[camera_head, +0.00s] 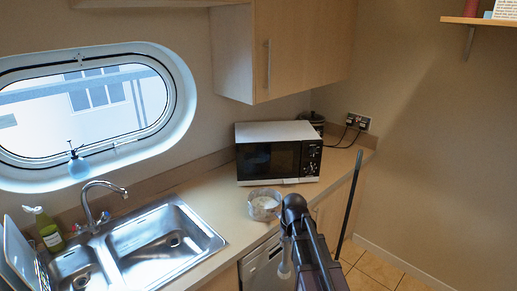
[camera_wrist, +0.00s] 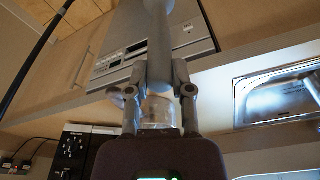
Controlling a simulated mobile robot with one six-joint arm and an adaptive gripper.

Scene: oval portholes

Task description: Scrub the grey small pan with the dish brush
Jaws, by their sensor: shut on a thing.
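In the wrist view my gripper (camera_wrist: 160,76) is shut on a grey rod-like handle (camera_wrist: 158,35), which looks like the dish brush. The handle runs out past the fingers to the top edge of the picture, and its far end is cut off. In the head view my arm covers most of my gripper, and a pale grey piece (camera_head: 285,262) hangs below it, in front of the counter edge. I cannot make out the grey small pan in either view. My gripper is apart from the counter and the sink.
A clear bowl (camera_head: 264,205) stands on the counter before the microwave (camera_head: 278,153). The double sink (camera_head: 165,235) with its tap (camera_head: 92,203) is at left. A green bottle (camera_head: 48,232) and a dish rack (camera_head: 20,255) stand beside it. A dark pole (camera_head: 349,203) is at right.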

